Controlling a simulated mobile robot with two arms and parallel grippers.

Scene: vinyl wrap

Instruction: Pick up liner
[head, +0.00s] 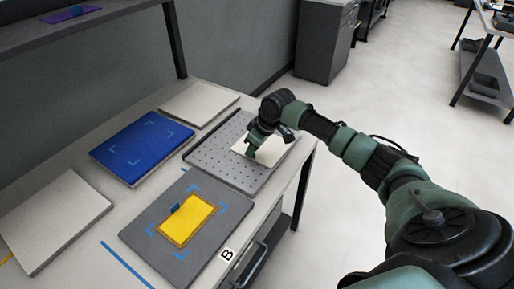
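A cream-white flat sheet (274,150), which looks like the liner, lies on the grey perforated plate (211,154) near the table's right edge. My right gripper (254,154) points down at the left part of this sheet and hides some of it. I cannot tell whether the fingers touch the sheet or how far apart they are. A yellow sheet (187,219) with a small blue tab (175,208) lies on a dark grey board (150,239) with blue corner marks. My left gripper is out of view.
A blue board (141,146) with light corner marks lies left of the perforated plate. White panels lie at the table's back (198,103) and left (52,221). A shelf (90,25) overhangs the back left. A drawer handle (252,265) juts out in front.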

